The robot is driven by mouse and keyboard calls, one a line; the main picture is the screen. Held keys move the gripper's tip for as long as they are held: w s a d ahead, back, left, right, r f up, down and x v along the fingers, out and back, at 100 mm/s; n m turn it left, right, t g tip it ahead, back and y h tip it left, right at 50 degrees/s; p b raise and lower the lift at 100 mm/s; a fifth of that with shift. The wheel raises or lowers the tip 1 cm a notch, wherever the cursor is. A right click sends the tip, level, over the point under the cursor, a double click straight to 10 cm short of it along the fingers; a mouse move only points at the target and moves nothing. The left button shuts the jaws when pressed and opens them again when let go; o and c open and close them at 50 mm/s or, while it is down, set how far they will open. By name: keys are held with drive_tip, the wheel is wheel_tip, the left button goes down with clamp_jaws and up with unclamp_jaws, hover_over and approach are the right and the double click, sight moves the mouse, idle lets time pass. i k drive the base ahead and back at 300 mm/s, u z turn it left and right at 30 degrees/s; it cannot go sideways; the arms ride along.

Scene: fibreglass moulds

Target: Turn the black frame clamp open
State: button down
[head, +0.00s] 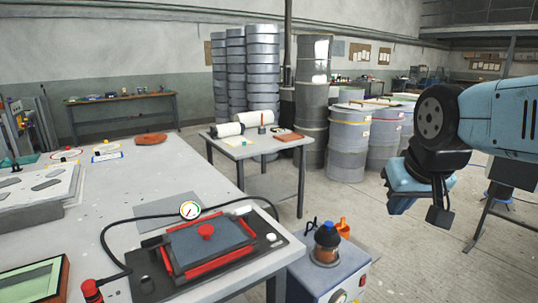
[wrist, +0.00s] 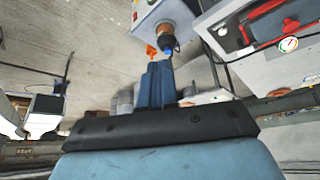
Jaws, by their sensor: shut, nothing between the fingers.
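In the head view a black base plate (head: 262,252) lies on the near workbench, bearing a red frame (head: 222,262) around a blue-grey panel with a red knob (head: 206,231). A small dark bar (head: 154,241) shows at its far left corner; I cannot tell whether this is the black frame clamp or how it is turned. The red frame also shows at the top right of the wrist view (wrist: 268,20). My gripper (head: 397,207) hangs in the air to the right, well apart from the bench. Its blue fingers (wrist: 155,70) are shut and empty.
A pressure gauge (head: 190,210) with a black hose stands behind the frame. A blue-grey machine (head: 325,272) with a dark, orange-based container (head: 327,240) stands between bench and gripper. A small table (head: 255,147) and drums (head: 350,140) are behind. Floor around my gripper is clear.

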sight(150, 244)
drive_tip(key=z, duration=1.55)
drive_tip(key=i, duration=0.1)
drive_tip(key=u, duration=2.95)
drive_tip(key=k, duration=1.15)
drive_tip(key=z, duration=0.25)
drive_tip(key=i, duration=1.85)
drive_tip(key=u, duration=0.65)
